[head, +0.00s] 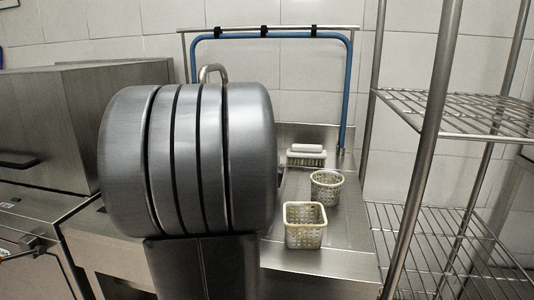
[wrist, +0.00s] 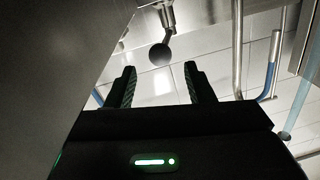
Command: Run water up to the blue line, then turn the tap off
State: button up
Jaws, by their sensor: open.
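My gripper (wrist: 160,82) shows in the wrist view with its two dark fingers apart and nothing between them. A dark round knob (wrist: 160,54) on a metal fitting (wrist: 167,15) appears beyond the fingertips, apart from them; I cannot tell for sure if it is part of the tap. In the head view, a curved metal pipe top (head: 213,72), perhaps the tap's spout, shows above my large grey arm, which hides what is below it. The gripper is hidden in the head view. I see no blue line, water or container being filled.
A square perforated basket (head: 304,237) and a round one (head: 327,188) stand on the steel counter (head: 345,225), with a brush (head: 306,157) behind. A blue pipe frame (head: 349,95) rises at the back. A wire rack (head: 440,107) stands right, a steel machine (head: 45,120) left.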

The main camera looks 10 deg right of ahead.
jog(key=shift+s+a, duration=0.15)
jog(key=shift+s, duration=0.25)
jog(key=shift+w+a+r, duration=0.15)
jog(key=shift+a, duration=0.05)
jog(key=c, duration=0.6)
jog(key=w+a+r+n+y+p, duration=0.1)
jog(key=a+p, duration=0.1)
jog(key=w+a+n+g+y+p, duration=0.1)
jog(key=a+y+p, duration=0.1)
jog(key=a, duration=0.1)
jog(key=w+a+r+n+g+y+p, duration=0.1)
jog(key=w+a+n+y+p, duration=0.1)
jog(key=shift+a+r, duration=0.2)
jog(key=shift+r, duration=0.15)
grip_shut()
notch_tip(320, 180, up, 9)
jog(key=s+a+n+g+h+p, duration=0.2)
jog(key=g+h+p, duration=0.2)
jog(key=g+p, duration=0.75)
jog(key=w+d+f+p, duration=0.1)
jog(key=w+d+f, duration=0.2)
jog(key=d+f, duration=0.5)
jog(key=shift+w+d+f+t+p, duration=0.2)
jog(key=shift+w+f+t+p, duration=0.2)
jog(key=shift+f, duration=0.25)
